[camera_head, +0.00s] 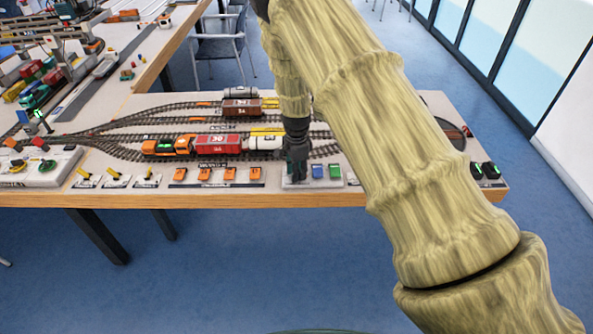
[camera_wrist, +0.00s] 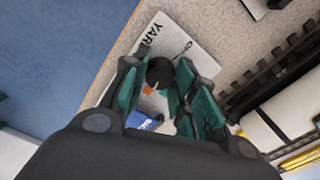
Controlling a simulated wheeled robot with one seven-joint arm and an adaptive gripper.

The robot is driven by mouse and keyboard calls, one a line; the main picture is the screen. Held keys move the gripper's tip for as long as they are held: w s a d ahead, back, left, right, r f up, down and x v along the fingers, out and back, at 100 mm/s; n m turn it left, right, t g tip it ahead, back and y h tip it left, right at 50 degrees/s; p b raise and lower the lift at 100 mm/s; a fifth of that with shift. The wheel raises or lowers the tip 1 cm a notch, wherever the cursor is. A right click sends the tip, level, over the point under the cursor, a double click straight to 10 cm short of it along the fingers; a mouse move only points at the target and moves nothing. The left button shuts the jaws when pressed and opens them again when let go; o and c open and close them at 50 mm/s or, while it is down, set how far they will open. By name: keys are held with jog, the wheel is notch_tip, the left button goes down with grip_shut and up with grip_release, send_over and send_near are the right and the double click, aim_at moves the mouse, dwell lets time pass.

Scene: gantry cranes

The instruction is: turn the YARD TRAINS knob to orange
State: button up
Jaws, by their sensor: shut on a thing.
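My gripper (camera_head: 298,172) points down at the front strip of the layout table in the head view. In the wrist view my gripper (camera_wrist: 163,68) has its green-padded fingers closed on both sides of a dark round knob (camera_wrist: 159,73). A small orange patch (camera_wrist: 147,89) shows beside the knob, between the fingers. The knob's pointer direction cannot be made out. In the head view the gripper hides the knob.
Blue (camera_head: 318,171) and green (camera_head: 335,171) blocks sit just right of my gripper. Orange blocks (camera_head: 204,174) and yellow levers (camera_head: 115,176) line the front strip to the left. Behind run tracks with a red wagon (camera_head: 218,145) and an orange locomotive (camera_head: 166,147).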

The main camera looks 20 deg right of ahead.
dwell(0.3)
jog(key=o, duration=1)
jog(key=shift+o, duration=0.2)
jog(key=shift+r, duration=0.1)
notch_tip(320, 180, up, 12)
dwell(0.4)
